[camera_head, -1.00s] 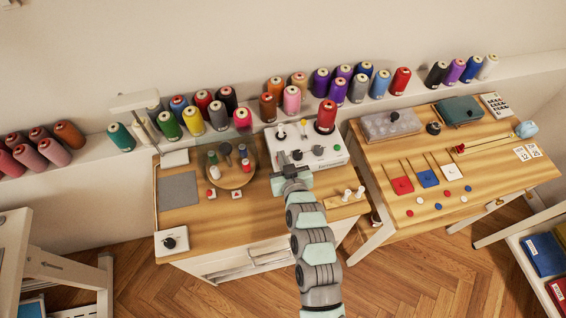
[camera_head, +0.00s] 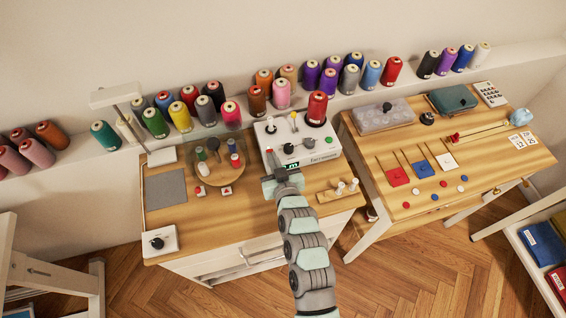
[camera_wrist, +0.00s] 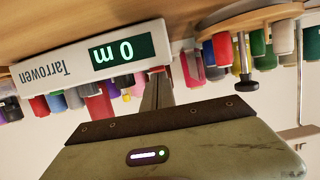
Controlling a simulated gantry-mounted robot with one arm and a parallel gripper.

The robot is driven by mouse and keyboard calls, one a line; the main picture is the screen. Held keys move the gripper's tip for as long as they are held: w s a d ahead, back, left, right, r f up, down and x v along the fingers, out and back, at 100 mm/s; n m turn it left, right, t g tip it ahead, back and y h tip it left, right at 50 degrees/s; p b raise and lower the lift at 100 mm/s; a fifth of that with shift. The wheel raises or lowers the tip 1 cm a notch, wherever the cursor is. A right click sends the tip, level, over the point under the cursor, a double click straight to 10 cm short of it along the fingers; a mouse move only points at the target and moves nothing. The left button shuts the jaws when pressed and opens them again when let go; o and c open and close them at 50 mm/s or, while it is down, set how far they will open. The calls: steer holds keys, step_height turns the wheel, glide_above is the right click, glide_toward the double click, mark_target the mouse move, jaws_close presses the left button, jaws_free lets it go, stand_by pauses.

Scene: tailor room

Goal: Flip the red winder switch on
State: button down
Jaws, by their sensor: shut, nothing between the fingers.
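The winder is a white box (camera_head: 322,138) at the back of the left table, with a red thread cone (camera_head: 317,108) and several knobs on top. A small red spot (camera_head: 269,151) shows at its left front; it may be the red switch, but it is too small to read its position. My gripper (camera_head: 268,166) is shut and empty just in front of the winder's left end. I cannot tell whether it touches. In the wrist view, the winder (camera_wrist: 62,55) appears upside down with a green display reading 0 m.
A round wooden tray (camera_head: 218,178) with spools stands left of my gripper. A wooden peg stand (camera_head: 340,193) is to the right. Thread cones line the shelf behind. A second table (camera_head: 490,165) stands at right.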

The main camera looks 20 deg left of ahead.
steer(key=shift+d+f+p, duration=0.1)
steer(key=shift+p, duration=0.25)
steer(key=shift+r+p, duration=0.3)
steer(key=shift+r, duration=0.15)
step_height(320, 180, up, 3)
steer(key=shift+s+d+r+p, duration=0.1)
steer(key=shift+r+p, duration=0.05)
steer(key=shift+p, duration=0.65)
steer(key=f+v, duration=0.1)
steer(key=v, duration=0.9)
steer(key=shift+s+f, duration=0.2)
steer(key=shift+f, duration=0.2)
steer(key=shift+d, duration=0.1)
